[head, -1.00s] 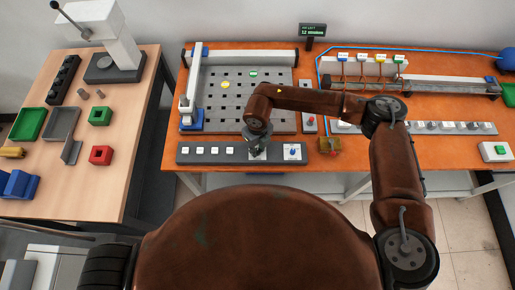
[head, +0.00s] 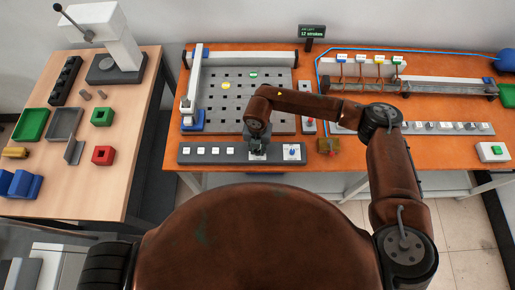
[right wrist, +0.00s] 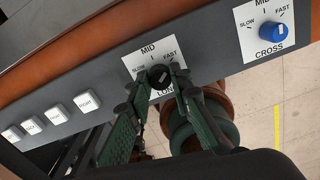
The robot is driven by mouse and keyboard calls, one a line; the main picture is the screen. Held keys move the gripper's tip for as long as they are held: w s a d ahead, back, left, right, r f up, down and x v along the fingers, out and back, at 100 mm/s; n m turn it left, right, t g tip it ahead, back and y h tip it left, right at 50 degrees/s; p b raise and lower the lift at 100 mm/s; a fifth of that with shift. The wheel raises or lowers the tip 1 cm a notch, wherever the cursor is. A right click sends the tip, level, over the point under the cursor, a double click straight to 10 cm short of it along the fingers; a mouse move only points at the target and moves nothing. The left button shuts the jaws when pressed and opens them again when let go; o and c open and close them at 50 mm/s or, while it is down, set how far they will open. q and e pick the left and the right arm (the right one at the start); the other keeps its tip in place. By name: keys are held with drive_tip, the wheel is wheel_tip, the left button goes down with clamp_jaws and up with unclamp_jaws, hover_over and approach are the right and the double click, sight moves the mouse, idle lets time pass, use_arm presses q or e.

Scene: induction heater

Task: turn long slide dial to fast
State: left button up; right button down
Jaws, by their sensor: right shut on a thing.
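The long slide dial (right wrist: 158,75) is a small dark knob in the right wrist view. Its white label has SLOW, MID and FAST marks and a partly hidden LONG caption. My right gripper (right wrist: 155,82) has its two green fingers on either side of the knob and is shut on it. A pale mark shows on the knob, but its exact setting is hard to read. In the head view my right gripper (head: 258,153) points down at the grey control panel (head: 225,158) and hides the dial. My left gripper is not in view.
The blue CROSS dial (right wrist: 273,32) sits beside the long dial, also in the head view (head: 292,151). Several white buttons (right wrist: 87,102) line the panel's other end. A perforated plate (head: 240,105) lies behind the panel. A small brass-coloured block (head: 328,146) stands to the right.

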sight(258, 150)
drive_tip(key=shift+m, duration=0.5)
drive_tip(key=shift+w, duration=0.1)
drive_tip(key=c, duration=1.7)
unclamp_jaws()
drive_tip(key=shift+c, duration=0.2)
wheel_tip(258, 150, up, 12)
